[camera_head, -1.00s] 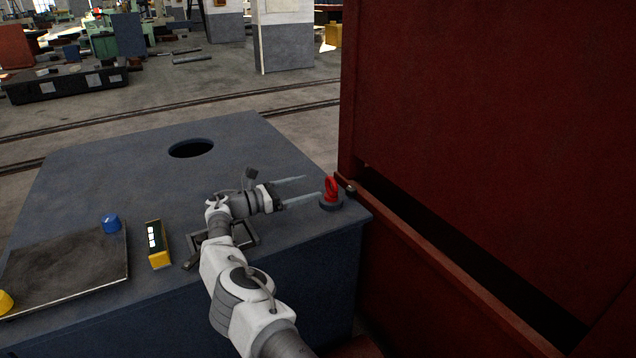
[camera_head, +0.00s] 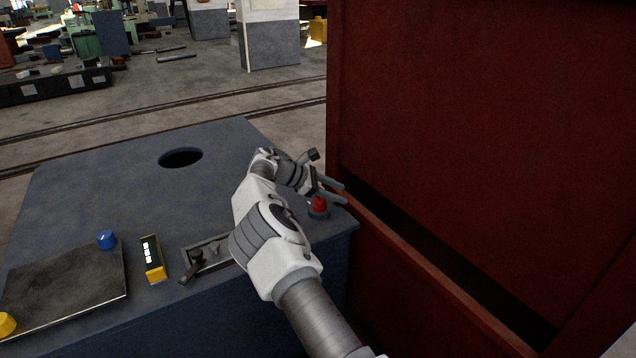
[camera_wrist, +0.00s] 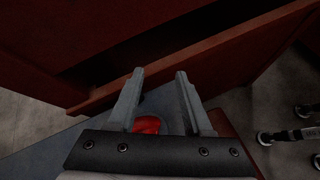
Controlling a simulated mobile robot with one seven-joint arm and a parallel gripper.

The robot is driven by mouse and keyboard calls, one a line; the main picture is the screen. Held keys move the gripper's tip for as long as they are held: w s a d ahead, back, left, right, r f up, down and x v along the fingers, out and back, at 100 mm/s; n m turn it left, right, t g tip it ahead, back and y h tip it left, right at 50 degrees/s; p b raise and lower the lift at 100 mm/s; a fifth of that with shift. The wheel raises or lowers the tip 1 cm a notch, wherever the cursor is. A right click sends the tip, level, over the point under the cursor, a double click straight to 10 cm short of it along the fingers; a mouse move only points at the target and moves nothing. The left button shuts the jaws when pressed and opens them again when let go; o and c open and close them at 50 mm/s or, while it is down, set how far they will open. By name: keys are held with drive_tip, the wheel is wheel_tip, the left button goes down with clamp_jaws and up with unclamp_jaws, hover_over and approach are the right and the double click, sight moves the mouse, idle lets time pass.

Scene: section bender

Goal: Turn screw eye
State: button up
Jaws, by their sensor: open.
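The red screw eye (camera_head: 319,203) stands on a dark round base at the right end of the blue-grey machine top (camera_head: 90,190). My gripper (camera_head: 343,194) is open, its two grey fingers pointing right across the screw eye. They hide the screw eye's upper part in the head view. In the wrist view the screw eye (camera_wrist: 147,124) shows low between the fingers, nearer the left finger and close to the palm. The fingertips (camera_wrist: 159,74) reach past it. I cannot tell whether a finger touches it.
A tall dark red panel (camera_head: 470,120) with a ledge rises just right of the screw eye. On the top are a round hole (camera_head: 181,158), a blue knob (camera_head: 107,240), a yellow box with a display (camera_head: 152,260) and a small lever (camera_head: 192,266) in a frame.

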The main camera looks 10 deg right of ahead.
wheel_tip(320, 180, up, 14)
drive_tip(key=s+a+m+t+y+p, duration=0.25)
drive_tip(key=m+y+p, duration=0.35)
drive_tip(key=m+y, duration=0.65)
drive_tip(key=shift+n+t, duration=0.25)
drive_tip(key=b+x, duration=0.3)
drive_tip(key=x, duration=1.3)
drive_tip(key=shift+w+a+f, duration=0.1)
drive_tip(key=shift+f, duration=0.25)
clamp_jaws()
